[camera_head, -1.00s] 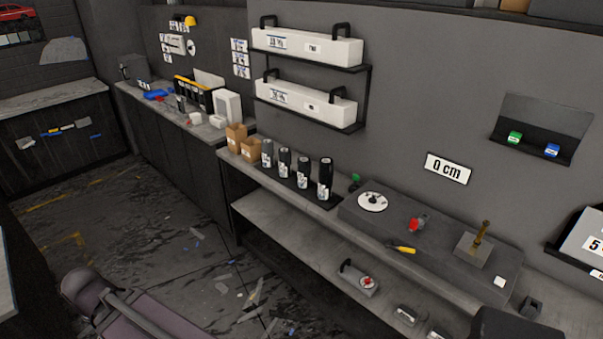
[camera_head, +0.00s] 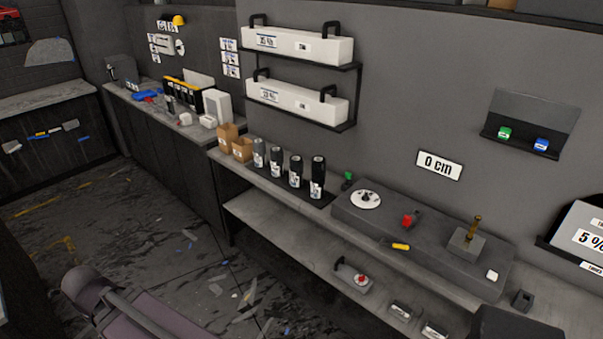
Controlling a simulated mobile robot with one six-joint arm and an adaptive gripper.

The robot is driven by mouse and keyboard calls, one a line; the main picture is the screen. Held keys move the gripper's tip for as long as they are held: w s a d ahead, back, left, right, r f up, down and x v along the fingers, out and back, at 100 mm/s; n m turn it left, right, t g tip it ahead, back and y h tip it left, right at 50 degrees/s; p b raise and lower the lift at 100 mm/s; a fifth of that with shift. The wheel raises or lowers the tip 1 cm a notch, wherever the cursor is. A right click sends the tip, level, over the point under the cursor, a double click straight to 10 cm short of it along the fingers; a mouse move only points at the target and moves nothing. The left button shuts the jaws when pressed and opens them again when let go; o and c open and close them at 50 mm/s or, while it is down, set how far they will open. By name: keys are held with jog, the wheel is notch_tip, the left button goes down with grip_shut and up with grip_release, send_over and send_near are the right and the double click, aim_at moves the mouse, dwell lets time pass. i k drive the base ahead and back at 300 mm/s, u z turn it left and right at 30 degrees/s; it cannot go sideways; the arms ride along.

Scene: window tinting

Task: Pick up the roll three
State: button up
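Several dark upright rolls with white labels stand in a row on a black tray (camera_head: 327,200) on the long bench. They get darker from left to right: a grey roll (camera_head: 259,153), a darker roll (camera_head: 277,162), a third roll (camera_head: 296,172) and a black roll (camera_head: 317,178) at the right end. The labels are too small to read, so I cannot tell which is roll three. Part of my arm (camera_head: 90,290) shows at the bottom left. My gripper is not visible.
Cardboard boxes (camera_head: 242,149) stand left of the rolls. A raised dark block (camera_head: 480,272) with a white disc (camera_head: 366,199), a red tool (camera_head: 409,219) and a brass-handled piece (camera_head: 472,232) lies to the right. White cases (camera_head: 300,106) sit on wall shelves above. The floor in front is littered with scraps.

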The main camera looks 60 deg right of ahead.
aim_at(296, 163)
jog(key=z, duration=0.05)
jog(key=k, duration=0.1)
jog(key=z, duration=2.7)
jog(key=k, duration=0.6)
jog(key=u, duration=0.15)
jog(key=i, duration=0.3)
jog(key=z, duration=0.05)
